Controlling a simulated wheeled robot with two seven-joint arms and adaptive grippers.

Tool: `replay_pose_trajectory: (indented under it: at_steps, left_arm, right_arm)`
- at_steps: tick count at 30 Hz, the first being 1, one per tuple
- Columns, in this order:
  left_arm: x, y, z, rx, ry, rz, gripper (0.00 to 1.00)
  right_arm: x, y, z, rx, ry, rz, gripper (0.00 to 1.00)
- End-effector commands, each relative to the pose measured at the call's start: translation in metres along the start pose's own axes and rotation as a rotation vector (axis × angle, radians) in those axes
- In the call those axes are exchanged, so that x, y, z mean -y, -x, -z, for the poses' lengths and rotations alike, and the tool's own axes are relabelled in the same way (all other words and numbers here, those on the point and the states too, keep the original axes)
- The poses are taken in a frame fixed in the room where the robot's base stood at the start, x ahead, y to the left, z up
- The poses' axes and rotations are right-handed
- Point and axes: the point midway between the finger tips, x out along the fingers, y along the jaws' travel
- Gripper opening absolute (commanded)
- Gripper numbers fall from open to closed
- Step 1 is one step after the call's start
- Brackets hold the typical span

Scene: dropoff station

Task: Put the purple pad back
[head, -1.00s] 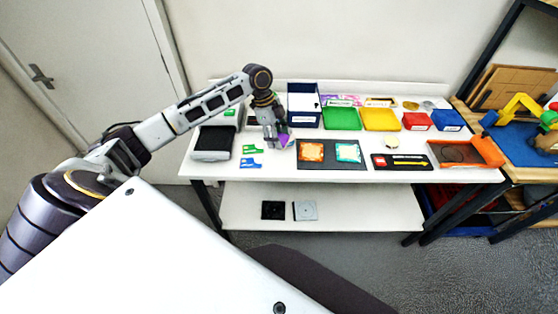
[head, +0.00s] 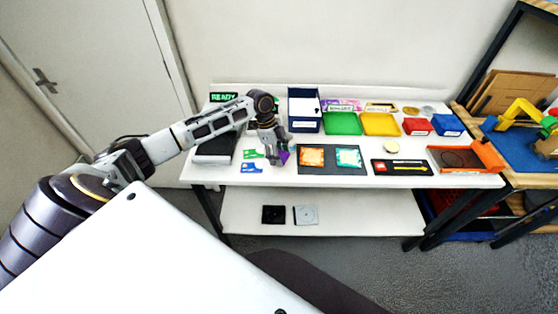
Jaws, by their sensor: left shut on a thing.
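The purple pad (head: 285,157) shows as a small purple shape at the fingertips of my left gripper (head: 277,158). The gripper points down over the white table (head: 225,178), left of the dark mat, and is shut on the pad. The fingers hide part of the pad, and I cannot tell whether it touches the table. My right gripper is not in view.
Left of the gripper are green and blue cards (head: 251,167) and a black device (head: 214,146). To its right lies a dark mat (head: 330,166) with orange and teal pads. Behind stand a blue bin (head: 304,122), a green tray (head: 342,124) and a yellow tray (head: 380,125).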

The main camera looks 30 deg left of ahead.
Motion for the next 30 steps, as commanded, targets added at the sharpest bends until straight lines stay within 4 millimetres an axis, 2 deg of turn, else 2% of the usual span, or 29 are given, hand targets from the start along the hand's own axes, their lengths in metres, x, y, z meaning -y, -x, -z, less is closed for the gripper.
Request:
replay_pose_trajectory:
  at_steps: [10,25,26,30]
  left_arm:
    - [-0.001,-0.031,-0.009,0.0,0.001,-0.001,0.3]
    - [-0.001,-0.036,-0.011,0.0,0.0,-0.001,0.3]
    - [-0.001,-0.036,-0.011,0.0,0.0,-0.001,0.55]
    - [-0.001,-0.036,-0.011,0.0,0.0,-0.001,0.73]
  right_arm:
    - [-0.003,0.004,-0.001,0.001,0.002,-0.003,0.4]
    - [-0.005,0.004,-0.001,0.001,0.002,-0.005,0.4]
    - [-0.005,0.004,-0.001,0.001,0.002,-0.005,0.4]
    - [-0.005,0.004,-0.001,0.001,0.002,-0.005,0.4]
